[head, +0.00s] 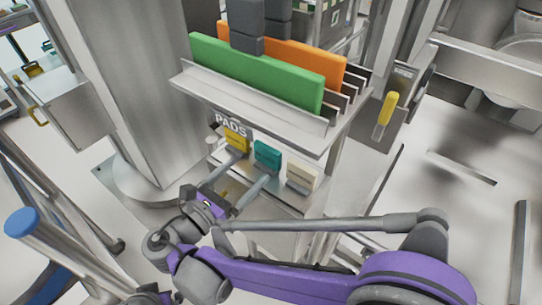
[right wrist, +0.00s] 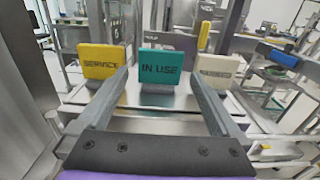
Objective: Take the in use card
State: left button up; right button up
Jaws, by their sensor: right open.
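The in use card (right wrist: 161,67) is teal with dark lettering. It stands upright in a grey holder at the middle of the right wrist view, and it also shows in the head view (head: 267,154). My right gripper (head: 251,167) is open and empty, pointing at the row of cards. In the right wrist view its two fingers (right wrist: 160,82) reach forward left and right of the teal card, with the card in the gap between them. I cannot tell whether the fingertips are level with the card. My left gripper is not in view.
A yellow service card (right wrist: 100,62) stands left of the teal card and a cream card (right wrist: 216,70) right of it. Above, a metal rack (head: 250,95) marked PADS holds a green board (head: 255,72) and an orange board (head: 300,55). A yellow-handled tool (head: 387,108) hangs at the right.

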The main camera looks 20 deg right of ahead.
aim_at(265, 154)
jog(key=x, duration=0.8)
jog(key=shift+w+d+f+p, duration=0.15)
jog(key=shift+w+d+p, duration=0.05)
jog(key=shift+d+p, duration=0.2)
jog(key=shift+a, duration=0.1)
jog(key=c, duration=1)
jog(key=shift+c, duration=0.2)
